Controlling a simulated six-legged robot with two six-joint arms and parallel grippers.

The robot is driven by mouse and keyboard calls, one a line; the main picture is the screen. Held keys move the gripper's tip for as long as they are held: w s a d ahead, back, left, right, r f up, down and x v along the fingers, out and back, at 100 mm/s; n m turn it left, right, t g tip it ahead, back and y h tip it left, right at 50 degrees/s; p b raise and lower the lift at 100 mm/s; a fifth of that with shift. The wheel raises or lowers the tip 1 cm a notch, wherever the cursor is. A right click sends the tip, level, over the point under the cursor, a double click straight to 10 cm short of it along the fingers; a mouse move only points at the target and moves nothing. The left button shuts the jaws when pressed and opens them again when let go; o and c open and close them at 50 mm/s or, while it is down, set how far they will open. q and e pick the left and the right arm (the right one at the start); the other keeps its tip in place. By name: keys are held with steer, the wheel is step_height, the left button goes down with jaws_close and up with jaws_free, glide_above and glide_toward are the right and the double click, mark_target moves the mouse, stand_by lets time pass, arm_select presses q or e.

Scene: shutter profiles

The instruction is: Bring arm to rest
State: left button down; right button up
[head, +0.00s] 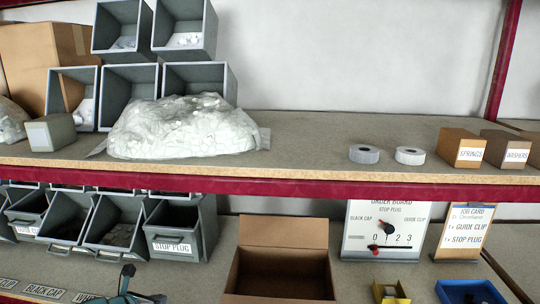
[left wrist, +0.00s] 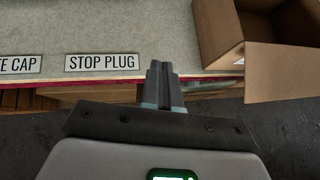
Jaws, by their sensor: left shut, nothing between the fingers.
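My left gripper (left wrist: 160,70) shows in the left wrist view with its two dark fingers together and nothing between them. It points at the front edge of the lower shelf, close to the STOP PLUG label (left wrist: 102,63) and left of an open cardboard box (left wrist: 222,38). In the head view only a small part of my left arm shows at the bottom edge, left of the open cardboard box (head: 283,232). My right gripper is in neither view.
Grey bins (head: 175,243) stand on the lower shelf at the left. An order board (head: 386,232), a job card (head: 464,233), a yellow bin (head: 390,292) and a blue bin (head: 470,291) are at the right. The upper shelf (head: 300,150) holds a bag, rolls and boxes.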

arm_select(q)
steer(key=s+d+f+m+g, duration=0.4)
steer(key=s+d+f+m, duration=0.25)
steer(key=s+f, duration=0.25)
steer(key=s+d+f+m+g, duration=0.45)
steer(key=s+d+f, duration=0.25)
steer(key=s+f, duration=0.3)
steer(key=s+d+f+m, duration=0.1)
steer(key=s+d+m, duration=0.1)
steer(key=s+m, duration=0.5)
steer(key=s+d+f+m+g, duration=0.1)
steer(key=s+d+f+m, duration=0.1)
steer(key=s+m, duration=0.6)
steer(key=m, duration=0.4)
steer(key=shift+s+d+f+m+h, duration=0.15)
steer(key=shift+s+f+m+h, duration=0.1)
steer(key=shift+m+h, duration=0.15)
